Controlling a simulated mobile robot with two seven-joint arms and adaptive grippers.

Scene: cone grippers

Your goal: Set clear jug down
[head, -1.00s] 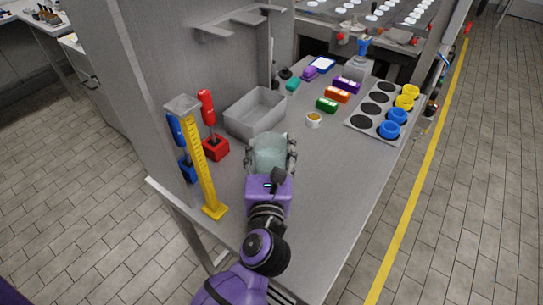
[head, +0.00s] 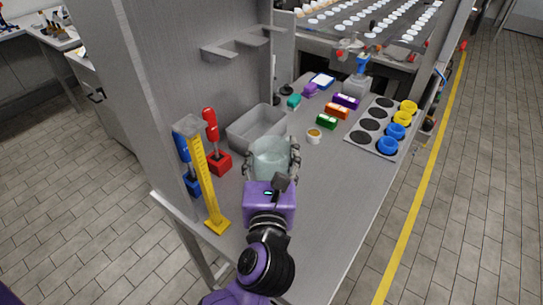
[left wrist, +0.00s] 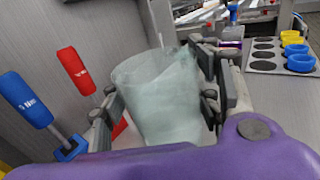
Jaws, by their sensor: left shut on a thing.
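The clear jug (head: 270,156) is a pale, see-through vessel over the grey bench in the head view, in front of the grey bin. My left gripper (head: 271,168) is shut on it, one finger on each side. In the left wrist view the jug (left wrist: 160,95) looks upright with a slight tilt, between the fingers of my left gripper (left wrist: 163,105). The jug's base is hidden behind the purple gripper body, so I cannot tell whether it touches the bench. My right gripper is not in view.
The grey bin (head: 256,128) stands just behind the jug. Red (head: 212,140) and blue (head: 184,160) screwdrivers in holders and a yellow gauge (head: 207,180) stand at left. A small cup (head: 314,136) is at right.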

